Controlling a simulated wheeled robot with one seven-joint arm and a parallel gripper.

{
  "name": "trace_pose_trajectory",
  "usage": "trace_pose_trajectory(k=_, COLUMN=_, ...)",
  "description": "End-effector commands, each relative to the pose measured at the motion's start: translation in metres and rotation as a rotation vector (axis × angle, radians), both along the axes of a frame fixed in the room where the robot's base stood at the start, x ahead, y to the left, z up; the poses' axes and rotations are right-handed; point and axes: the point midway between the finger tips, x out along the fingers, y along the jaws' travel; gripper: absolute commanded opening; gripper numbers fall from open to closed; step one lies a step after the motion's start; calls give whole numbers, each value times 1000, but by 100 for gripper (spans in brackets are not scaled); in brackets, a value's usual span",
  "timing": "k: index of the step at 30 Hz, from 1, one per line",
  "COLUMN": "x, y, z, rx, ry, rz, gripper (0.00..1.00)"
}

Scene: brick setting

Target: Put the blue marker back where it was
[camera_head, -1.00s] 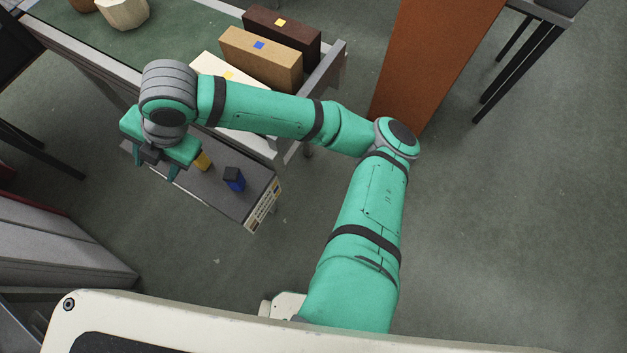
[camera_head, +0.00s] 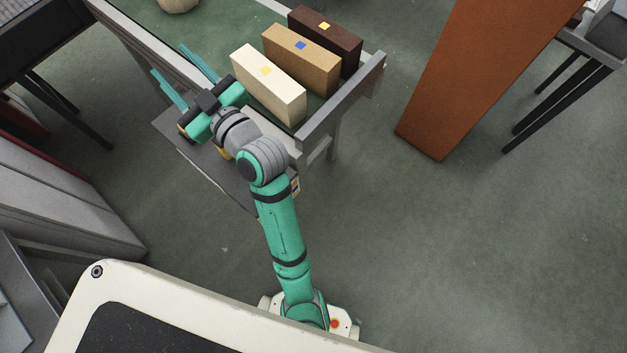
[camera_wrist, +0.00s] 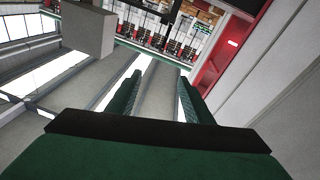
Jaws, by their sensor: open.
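My gripper (camera_head: 169,58) is open, its two teal fingers pointing up and left over the near edge of the green-topped table. Nothing shows between the fingers in the wrist view (camera_wrist: 160,78). The grey low shelf (camera_head: 195,162) in front of the table is partly covered by my arm, which hides the spot where a small blue-and-black object stood earlier. A blue square (camera_head: 300,45) shows on top of the tan block (camera_head: 318,62) on the table.
A cream block (camera_head: 275,92) and a dark brown block (camera_head: 335,42), each with a yellow square, flank the tan block. A grey rail (camera_head: 340,100) edges the table. A tall orange-brown panel (camera_head: 470,70) stands right. Floor between is clear.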

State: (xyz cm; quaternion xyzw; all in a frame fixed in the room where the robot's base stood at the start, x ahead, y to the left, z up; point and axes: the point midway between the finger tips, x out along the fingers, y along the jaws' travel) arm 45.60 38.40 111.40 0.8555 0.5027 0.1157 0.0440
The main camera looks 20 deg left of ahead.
Motion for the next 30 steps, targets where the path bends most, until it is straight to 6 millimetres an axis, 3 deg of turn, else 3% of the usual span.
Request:
trace_pose_trajectory(k=7, x=22, y=-69, z=-56, rx=160, ry=212, rz=-269, gripper=47)
trace_pose_trajectory(k=14, x=12, y=-142, z=-123, rx=236, ry=355, rz=-515, gripper=47)
trace_pose_trajectory(k=18, x=-9, y=-187, z=-162, rx=248, ry=415, rz=-654, gripper=47)
trace_pose_trajectory(k=23, x=-39, y=-231, z=-196, rx=238, ry=457, rz=-779, gripper=47)
trace_pose_trajectory(k=30, x=-108, y=-299, z=-237, rx=167, ry=491, rz=-952, gripper=47)
